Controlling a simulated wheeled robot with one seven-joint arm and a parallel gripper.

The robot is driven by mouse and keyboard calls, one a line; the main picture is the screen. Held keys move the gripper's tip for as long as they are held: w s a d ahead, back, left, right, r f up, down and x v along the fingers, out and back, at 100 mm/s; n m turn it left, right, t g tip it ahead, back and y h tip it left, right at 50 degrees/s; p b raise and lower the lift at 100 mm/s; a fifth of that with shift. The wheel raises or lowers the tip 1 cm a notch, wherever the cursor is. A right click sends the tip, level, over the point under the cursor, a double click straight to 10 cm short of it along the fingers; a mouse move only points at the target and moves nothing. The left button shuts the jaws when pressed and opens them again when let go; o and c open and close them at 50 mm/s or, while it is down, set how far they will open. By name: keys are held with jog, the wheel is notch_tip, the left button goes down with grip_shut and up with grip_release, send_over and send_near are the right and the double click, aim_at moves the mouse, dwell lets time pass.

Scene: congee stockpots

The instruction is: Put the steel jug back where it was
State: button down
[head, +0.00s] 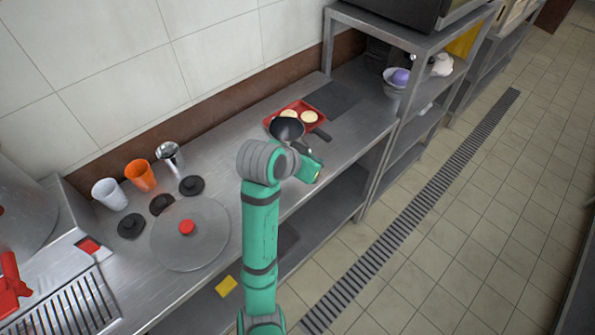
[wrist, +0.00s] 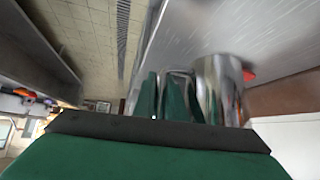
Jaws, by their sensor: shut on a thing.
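The steel jug (wrist: 222,88) is shiny and stands close beside my fingers in the wrist view. My gripper (wrist: 165,90) is shut on it, with a bright strip of metal, seemingly its handle, between the green fingers. In the head view the jug's dark round mouth (head: 287,129) shows just beyond my wrist, in front of the red pan. My arm hides the jug's lower part and the fingertips there. I cannot tell whether its base touches the counter.
A red pan (head: 273,124) with two pale round pieces lies behind the jug. A metal cup (head: 170,157), an orange cup (head: 140,176), a white cup (head: 108,194), black lids (head: 191,185) and a large lid (head: 202,246) stand left. A shelf (head: 372,30) rises right. Bare counter (head: 235,143) lies between.

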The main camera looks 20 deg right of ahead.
jog(key=w+f, duration=0.1)
jog(key=w+a+f, duration=0.1)
jog(key=f, duration=0.1)
jog(key=w+a+f, duration=0.1)
jog(key=f, duration=0.1)
jog(key=shift+w+f, duration=0.1)
jog(key=shift+w, duration=0.3)
jog(key=f, duration=0.3)
jog(key=shift+a+f, duration=0.25)
jog(key=shift+f, duration=0.05)
jog(key=shift+d+f, duration=0.1)
jog(key=c, duration=1.8)
grip_release()
